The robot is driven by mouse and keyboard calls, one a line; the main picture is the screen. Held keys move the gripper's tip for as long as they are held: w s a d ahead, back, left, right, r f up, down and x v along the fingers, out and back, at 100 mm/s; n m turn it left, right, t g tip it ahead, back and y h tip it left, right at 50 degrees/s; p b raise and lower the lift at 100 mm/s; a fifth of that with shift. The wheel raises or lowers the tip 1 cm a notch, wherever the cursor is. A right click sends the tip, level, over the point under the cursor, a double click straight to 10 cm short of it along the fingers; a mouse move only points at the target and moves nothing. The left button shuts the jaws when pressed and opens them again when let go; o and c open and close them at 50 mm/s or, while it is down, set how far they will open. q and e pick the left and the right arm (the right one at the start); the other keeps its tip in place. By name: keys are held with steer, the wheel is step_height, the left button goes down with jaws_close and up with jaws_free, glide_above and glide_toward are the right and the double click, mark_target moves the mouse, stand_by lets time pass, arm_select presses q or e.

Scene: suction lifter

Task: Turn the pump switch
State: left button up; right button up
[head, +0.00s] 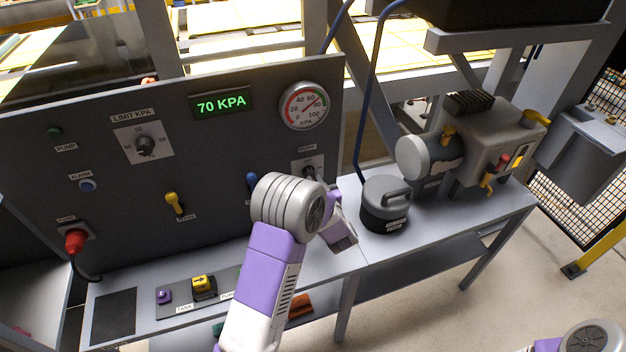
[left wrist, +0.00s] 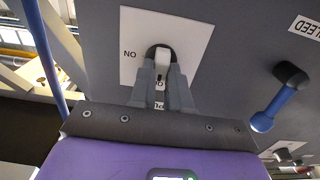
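The pump switch (head: 309,173) is a dark rotary knob on a white plate at the right end of the grey panel, under a PUMP label. My left gripper (head: 336,211) reaches up to it and partly covers it in the head view. In the left wrist view the switch (left wrist: 162,62) shows a pale grip bar on a black base, between the two grey fingertips (left wrist: 162,80). The fingers are close together, one on each side of the bar, and look closed on it. An upside-down ON mark is left of the knob. My right gripper is out of view.
The display (head: 222,104) reads 70 KPA. A dark canister (head: 385,212) and a pump (head: 490,145) stand to the right.

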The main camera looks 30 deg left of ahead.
arm_select(q)
jaws_close()
steer(key=m+p, duration=0.2)
steer(key=m, duration=0.2)
steer(key=shift+w+d+r+m+p, duration=0.1)
steer(key=shift+m+p, duration=0.2)
steer(key=shift+p, duration=0.05)
steer(key=shift+f+m+p, duration=0.15)
steer(key=shift+m+p, duration=1.35)
steer(key=shift+m, duration=1.85)
steer(key=shift+f+m+p, duration=0.15)
steer(key=shift+m+p, duration=1.35)
steer(key=shift+m, duration=1.85)
